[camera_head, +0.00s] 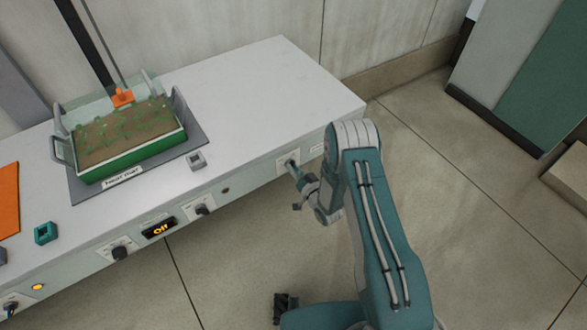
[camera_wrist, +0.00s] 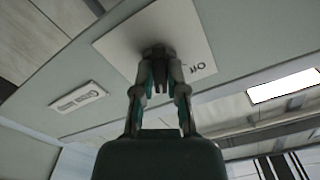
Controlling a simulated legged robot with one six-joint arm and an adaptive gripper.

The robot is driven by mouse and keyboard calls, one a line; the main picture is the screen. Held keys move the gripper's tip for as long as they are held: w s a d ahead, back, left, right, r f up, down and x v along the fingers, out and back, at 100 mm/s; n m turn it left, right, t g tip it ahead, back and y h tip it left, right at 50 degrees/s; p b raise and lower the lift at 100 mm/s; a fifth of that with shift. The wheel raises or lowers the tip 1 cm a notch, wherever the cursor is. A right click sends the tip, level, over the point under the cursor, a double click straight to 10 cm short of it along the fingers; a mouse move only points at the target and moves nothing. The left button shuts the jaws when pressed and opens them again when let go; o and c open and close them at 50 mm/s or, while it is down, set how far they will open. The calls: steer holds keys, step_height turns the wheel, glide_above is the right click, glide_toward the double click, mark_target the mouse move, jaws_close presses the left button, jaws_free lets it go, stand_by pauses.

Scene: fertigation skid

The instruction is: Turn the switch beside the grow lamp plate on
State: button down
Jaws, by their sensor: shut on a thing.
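The grow lamp plate (camera_wrist: 78,97) is a small white label on the bench's front panel, its lettering tilted and partly legible. It also shows at the right end of the panel in the head view (camera_head: 317,148). Beside it is the switch (camera_wrist: 155,50), a dark knob on a white square plate with "Off" printed on it. My gripper (camera_wrist: 160,70) is shut on the knob, and its fingers hide part of it. In the head view my gripper (camera_head: 298,174) reaches the panel at the switch plate (camera_head: 283,166). The knob's exact angle is hard to tell.
Other knobs (camera_head: 203,209) (camera_head: 120,253) and a display reading "Off" (camera_head: 159,228) line the panel to the left. A planter tray (camera_head: 130,158) stands on a dark mat on the white bench top (camera_head: 270,85).

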steer(key=shift+s+f+m, duration=0.1)
steer(key=shift+m, duration=0.75)
steer(key=shift+s+f+m, duration=0.1)
steer(key=shift+m, duration=0.75)
steer(key=c, duration=0.7)
jaws_free()
steer(key=shift+w, duration=0.1)
steer(key=shift+r, duration=0.1)
steer(key=shift+d, duration=0.1)
steer(key=v, duration=1.2)
steer(key=shift+w, duration=0.1)
